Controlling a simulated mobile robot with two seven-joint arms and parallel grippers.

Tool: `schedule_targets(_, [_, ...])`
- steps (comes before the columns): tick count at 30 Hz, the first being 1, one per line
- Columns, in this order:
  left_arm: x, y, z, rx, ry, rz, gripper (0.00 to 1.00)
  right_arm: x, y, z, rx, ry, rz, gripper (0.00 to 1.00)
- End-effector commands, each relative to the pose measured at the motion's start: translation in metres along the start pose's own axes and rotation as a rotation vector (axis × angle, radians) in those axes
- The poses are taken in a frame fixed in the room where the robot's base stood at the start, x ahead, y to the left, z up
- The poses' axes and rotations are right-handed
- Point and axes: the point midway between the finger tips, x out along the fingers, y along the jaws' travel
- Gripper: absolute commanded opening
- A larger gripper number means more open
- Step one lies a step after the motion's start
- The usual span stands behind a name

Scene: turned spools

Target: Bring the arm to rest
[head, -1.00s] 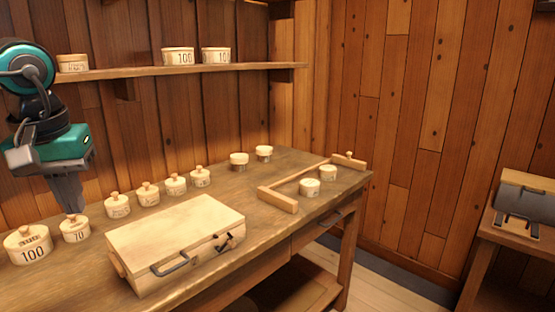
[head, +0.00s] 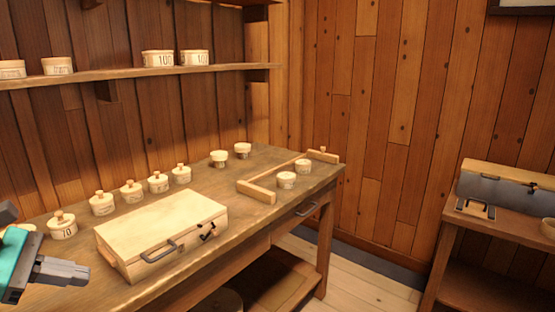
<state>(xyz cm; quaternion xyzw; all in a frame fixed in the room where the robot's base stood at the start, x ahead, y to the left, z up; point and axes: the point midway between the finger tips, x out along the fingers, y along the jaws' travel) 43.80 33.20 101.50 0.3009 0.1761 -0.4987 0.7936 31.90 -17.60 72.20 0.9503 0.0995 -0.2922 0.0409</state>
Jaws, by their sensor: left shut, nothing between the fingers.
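My left gripper (head: 72,273) is at the lower left of the head view, in front of the workbench's (head: 228,218) near left side. Its dark fingers point right, towards the closed wooden case (head: 160,225), and look shut with nothing held. The teal part of my left arm is cut off by the left picture edge. My right gripper is not in view.
Several knobbed, lidded pots (head: 130,193) stand in a row behind the case. A low wooden frame (head: 258,190) and small pots (head: 286,180) are at the bench's right end. A shelf (head: 120,75) holds more pots. A side table (head: 480,218) stands at right.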

Motion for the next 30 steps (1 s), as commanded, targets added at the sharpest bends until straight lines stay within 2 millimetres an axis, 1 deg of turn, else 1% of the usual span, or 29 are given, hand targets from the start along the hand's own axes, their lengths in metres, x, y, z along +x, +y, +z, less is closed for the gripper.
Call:
schedule_targets(1, [0.007,-0.006,-0.009,-0.182,-0.079,0.056,0.00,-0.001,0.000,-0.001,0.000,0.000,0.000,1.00])
schedule_targets(5, [0.024,-0.017,-0.033,-0.650,-0.263,0.174,0.00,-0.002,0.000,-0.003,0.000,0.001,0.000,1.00])
schedule_targets(6, [0.029,-0.021,-0.041,-0.797,-0.320,0.206,0.00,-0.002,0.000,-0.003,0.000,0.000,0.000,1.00])
schedule_targets(8, [0.037,-0.028,-0.054,-1.020,-0.406,0.246,0.00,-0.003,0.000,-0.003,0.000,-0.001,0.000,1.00])
schedule_targets(9, [0.043,-0.034,-0.063,-1.170,-0.463,0.269,0.00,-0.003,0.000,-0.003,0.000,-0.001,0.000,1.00])
schedule_targets(11, [0.052,-0.044,-0.077,-1.395,-0.547,0.300,0.00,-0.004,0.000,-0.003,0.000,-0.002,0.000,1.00])
schedule_targets(12, [0.059,-0.052,-0.086,-1.547,-0.604,0.317,0.00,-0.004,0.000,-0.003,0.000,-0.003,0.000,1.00])
schedule_targets(14, [0.071,-0.066,-0.099,-1.776,-0.690,0.336,0.00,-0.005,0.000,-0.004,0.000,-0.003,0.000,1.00])
schedule_targets(15, [0.079,-0.077,-0.107,-1.929,-0.748,0.346,0.00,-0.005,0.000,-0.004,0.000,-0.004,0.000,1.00])
schedule_targets(17, [0.093,-0.095,-0.117,-2.159,-0.832,0.355,0.00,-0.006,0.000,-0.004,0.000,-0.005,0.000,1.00])
schedule_targets(18, [0.103,-0.108,-0.123,-2.313,-0.889,0.358,0.00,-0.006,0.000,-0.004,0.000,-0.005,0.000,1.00])
schedule_targets(20, [0.119,-0.129,-0.130,-2.543,-0.973,0.356,0.00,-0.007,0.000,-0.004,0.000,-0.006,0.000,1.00])
schedule_targets(21, [0.131,-0.144,-0.133,-2.697,-1.025,0.353,0.00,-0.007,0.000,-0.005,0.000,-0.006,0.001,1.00])
schedule_targets(23, [0.149,-0.166,-0.134,-2.917,-1.102,0.341,0.00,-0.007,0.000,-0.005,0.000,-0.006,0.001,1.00])
schedule_targets(24, [0.160,-0.180,-0.133,2.799,1.052,-0.303,0.00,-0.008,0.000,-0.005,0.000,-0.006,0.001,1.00])
schedule_targets(27, [0.186,-0.211,-0.127,2.528,0.936,-0.227,0.00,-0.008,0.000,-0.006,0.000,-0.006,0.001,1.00])
schedule_targets(30, [0.204,-0.232,-0.117,2.341,0.856,-0.178,0.00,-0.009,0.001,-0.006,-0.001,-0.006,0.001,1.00])
